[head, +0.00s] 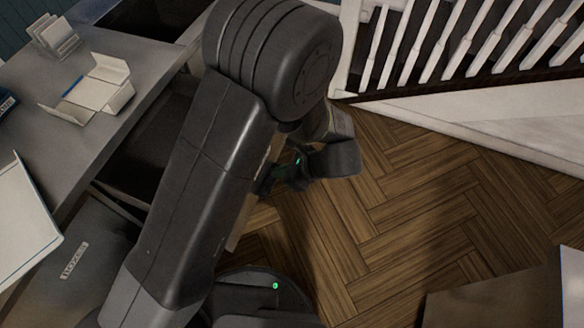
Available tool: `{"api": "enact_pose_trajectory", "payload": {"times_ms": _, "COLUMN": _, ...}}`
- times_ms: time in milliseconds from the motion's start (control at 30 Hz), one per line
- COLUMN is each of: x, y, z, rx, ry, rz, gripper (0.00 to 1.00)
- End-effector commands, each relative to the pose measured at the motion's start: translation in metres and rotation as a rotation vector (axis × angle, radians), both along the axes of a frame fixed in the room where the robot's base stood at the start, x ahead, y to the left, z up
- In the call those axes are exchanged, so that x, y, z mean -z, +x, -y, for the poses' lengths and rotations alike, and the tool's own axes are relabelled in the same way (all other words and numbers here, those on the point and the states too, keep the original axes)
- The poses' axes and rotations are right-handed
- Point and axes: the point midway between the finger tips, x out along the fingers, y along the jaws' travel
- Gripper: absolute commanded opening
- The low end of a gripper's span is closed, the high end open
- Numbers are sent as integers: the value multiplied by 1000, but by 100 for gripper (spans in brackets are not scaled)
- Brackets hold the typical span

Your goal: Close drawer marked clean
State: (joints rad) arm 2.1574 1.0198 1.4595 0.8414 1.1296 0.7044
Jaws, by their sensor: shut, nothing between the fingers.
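An open drawer with a dark interior (150,150) sticks out from under the grey counter on the left, largely covered by my arm. A tan strip (240,222) beside my arm may be its front edge. I see no readable "clean" mark; any such label is hidden. My gripper (335,162) is over the floor to the right of the drawer, partly hidden behind my arm. It is shut and empty. I cannot tell whether it touches the drawer.
A grey panel with a small unreadable label (74,260) is at lower left. The counter (125,72) carries an open white carton (98,90), a white rack (55,38) and a white board (22,215). A white railing (450,45) stands upper right. Wooden floor (400,200) is clear; a brown box-like thing (495,300) is lower right.

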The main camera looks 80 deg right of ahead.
Motion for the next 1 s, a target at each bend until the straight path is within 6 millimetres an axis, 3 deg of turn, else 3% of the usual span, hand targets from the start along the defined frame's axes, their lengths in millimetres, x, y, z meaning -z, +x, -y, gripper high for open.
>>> {"api": "enact_pose_trajectory", "payload": {"times_ms": 200, "x": 0, "y": 16, "z": 4, "rx": 0, "ry": 1, "rz": 1, "gripper": 0}}
{"api": "enact_pose_trajectory", "payload": {"times_ms": 733, "x": 1, "y": 25, "z": 7, "rx": -1, "ry": 0, "rz": 0, "gripper": 0}}
{"api": "enact_pose_trajectory", "payload": {"times_ms": 867, "x": 2, "y": 45, "z": 12, "rx": -5, "ry": 0, "rz": 2, "gripper": 0}}
{"api": "enact_pose_trajectory", "payload": {"times_ms": 1000, "x": 3, "y": 80, "z": 22, "rx": -8, "ry": 0, "rz": 1, "gripper": 0}}
